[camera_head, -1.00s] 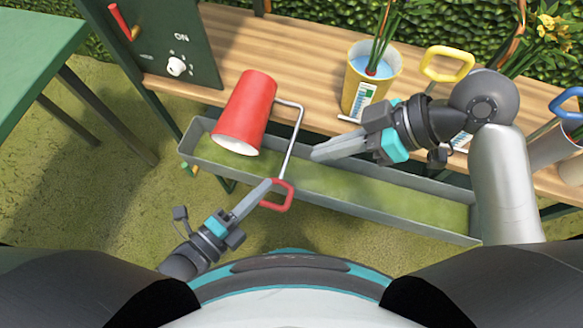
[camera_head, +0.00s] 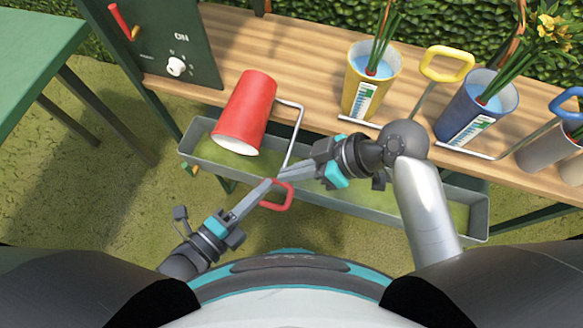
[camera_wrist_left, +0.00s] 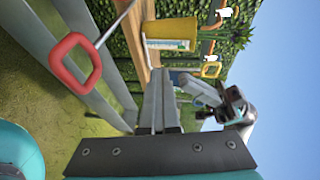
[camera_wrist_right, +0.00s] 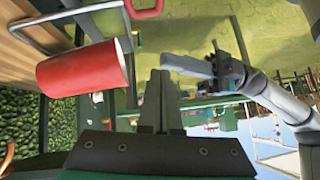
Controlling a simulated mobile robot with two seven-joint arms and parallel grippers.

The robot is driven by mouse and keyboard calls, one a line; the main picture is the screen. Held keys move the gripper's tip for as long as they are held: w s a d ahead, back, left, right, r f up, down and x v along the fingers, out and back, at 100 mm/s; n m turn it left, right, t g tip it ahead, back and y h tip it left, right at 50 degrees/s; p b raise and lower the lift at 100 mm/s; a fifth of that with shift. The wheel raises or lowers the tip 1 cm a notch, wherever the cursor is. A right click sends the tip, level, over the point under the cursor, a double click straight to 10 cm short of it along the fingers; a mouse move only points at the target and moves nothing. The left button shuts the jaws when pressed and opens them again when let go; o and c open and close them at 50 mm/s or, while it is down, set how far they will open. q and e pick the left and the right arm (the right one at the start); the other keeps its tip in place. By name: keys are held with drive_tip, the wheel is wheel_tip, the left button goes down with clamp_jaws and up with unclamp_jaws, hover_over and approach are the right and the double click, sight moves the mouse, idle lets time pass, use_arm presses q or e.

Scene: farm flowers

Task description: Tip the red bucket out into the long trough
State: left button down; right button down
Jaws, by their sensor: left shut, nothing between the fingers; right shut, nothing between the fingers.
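The red bucket (camera_head: 246,105) is tipped over, with its mouth down over the left part of the long grey trough (camera_head: 187,143). No stream shows at the mouth. Its wire handle ends in a red grip (camera_head: 287,203), which hangs over the trough's front edge. My left gripper (camera_head: 266,184) is shut and empty, its tips beside or over the grip; contact is unclear. My right gripper (camera_head: 284,178) is shut and empty, its tips close to the left tips and the grip. The bucket also shows in the right wrist view (camera_wrist_right: 80,72).
A wooden bench (camera_head: 215,55) runs behind the trough. On it stand a yellow bucket (camera_head: 357,98) and a blue bucket (camera_head: 462,118) with stems, and a grey one (camera_head: 540,148) at right. A green control panel (camera_head: 150,45) stands at left. Grass is open in front.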

drive_tip(key=shift+s+a+f, duration=0.1)
drive_tip(key=shift+s+f, duration=0.3)
drive_tip(key=shift+f, duration=0.35)
use_arm(q)
drive_tip(key=c, duration=0.8)
unclamp_jaws()
